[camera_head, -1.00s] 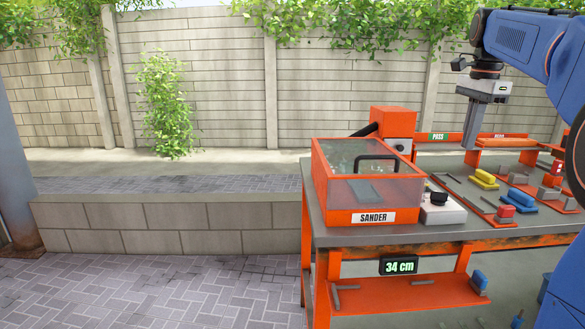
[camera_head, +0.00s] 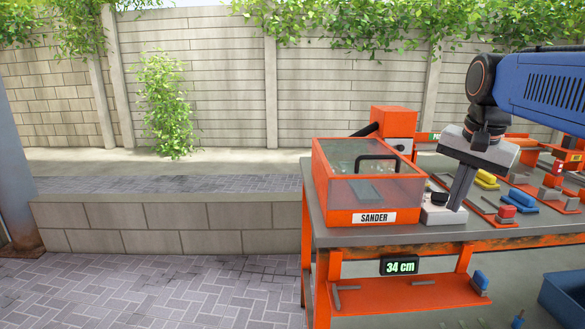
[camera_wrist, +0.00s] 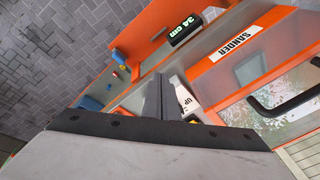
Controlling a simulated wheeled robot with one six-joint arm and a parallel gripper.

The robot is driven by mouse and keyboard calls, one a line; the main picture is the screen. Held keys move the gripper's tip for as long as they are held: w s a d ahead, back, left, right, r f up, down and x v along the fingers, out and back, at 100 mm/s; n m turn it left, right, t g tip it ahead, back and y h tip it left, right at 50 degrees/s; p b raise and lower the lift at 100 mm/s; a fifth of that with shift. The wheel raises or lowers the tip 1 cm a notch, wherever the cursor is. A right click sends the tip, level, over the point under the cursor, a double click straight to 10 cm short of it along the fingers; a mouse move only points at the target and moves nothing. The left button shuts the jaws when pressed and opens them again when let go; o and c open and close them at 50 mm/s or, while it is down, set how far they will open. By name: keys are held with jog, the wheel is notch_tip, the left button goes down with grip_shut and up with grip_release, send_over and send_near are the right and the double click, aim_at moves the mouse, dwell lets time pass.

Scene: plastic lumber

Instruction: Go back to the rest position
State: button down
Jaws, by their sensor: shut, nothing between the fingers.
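In the wrist view the closed fingers (camera_wrist: 160,98) lie close to that box (camera_wrist: 185,95), which shows part of the letters "UP". My blue arm reaches in from the upper right.
The orange sander (camera_head: 345,218) with its clear lid and black handle stands at the bench's left end. Yellow (camera_head: 487,178), blue (camera_head: 520,198) and red (camera_head: 507,211) handled tools lie right of my gripper. A "34 cm" display (camera_head: 400,266) hangs below the bench edge. Open paving lies left.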

jog(key=s+a+f+n+t, duration=0.1)
jog(key=s+a+f+n, duration=0.2)
jog(key=s+f, duration=0.5)
jog(key=s+a+f+n+t, duration=0.1)
jog(key=s+a+f+n, duration=0.2)
jog(key=s+f+n, duration=0.3)
jog(key=s+f, duration=0.3)
jog(key=f, duration=0.3)
jog(key=shift+s+f, duration=0.15)
jog(key=shift+f, duration=0.25)
